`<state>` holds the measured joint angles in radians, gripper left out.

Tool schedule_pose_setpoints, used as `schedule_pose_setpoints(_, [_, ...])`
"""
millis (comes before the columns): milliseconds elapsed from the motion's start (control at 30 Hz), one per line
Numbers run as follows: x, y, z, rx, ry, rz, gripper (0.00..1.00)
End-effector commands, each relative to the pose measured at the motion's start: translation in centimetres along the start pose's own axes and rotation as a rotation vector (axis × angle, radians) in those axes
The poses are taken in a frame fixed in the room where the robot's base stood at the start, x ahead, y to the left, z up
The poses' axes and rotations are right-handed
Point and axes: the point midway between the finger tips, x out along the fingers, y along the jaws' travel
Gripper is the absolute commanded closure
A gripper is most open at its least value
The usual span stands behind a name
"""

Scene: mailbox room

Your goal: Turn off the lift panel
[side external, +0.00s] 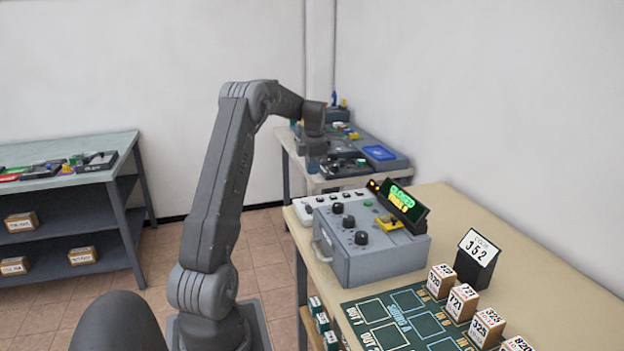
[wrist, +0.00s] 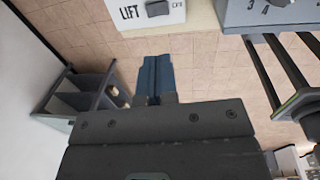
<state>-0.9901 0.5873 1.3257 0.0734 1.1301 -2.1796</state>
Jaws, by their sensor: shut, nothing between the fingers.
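The lift panel (wrist: 143,18) is white and shows at the top edge of the wrist view, partly cut off. It bears the word LIFT and a dark rocker switch (wrist: 158,8), with small lettering to the right of it. I cannot tell the switch's position.
A grey control box (side external: 375,262) with black knobs, a yellow part and a lit display (side external: 403,203) stands beside the white panel. A green board (side external: 400,318), numbered boxes and a sign (side external: 477,250) lie nearer. Another cluttered table (side external: 325,182) stands behind.

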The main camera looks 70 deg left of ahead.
Motion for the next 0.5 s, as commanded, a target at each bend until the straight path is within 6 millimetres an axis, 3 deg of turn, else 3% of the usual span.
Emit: schedule_pose_setpoints(500, [-0.36,0.68,0.14,0.0,-0.001,0.001,1.0])
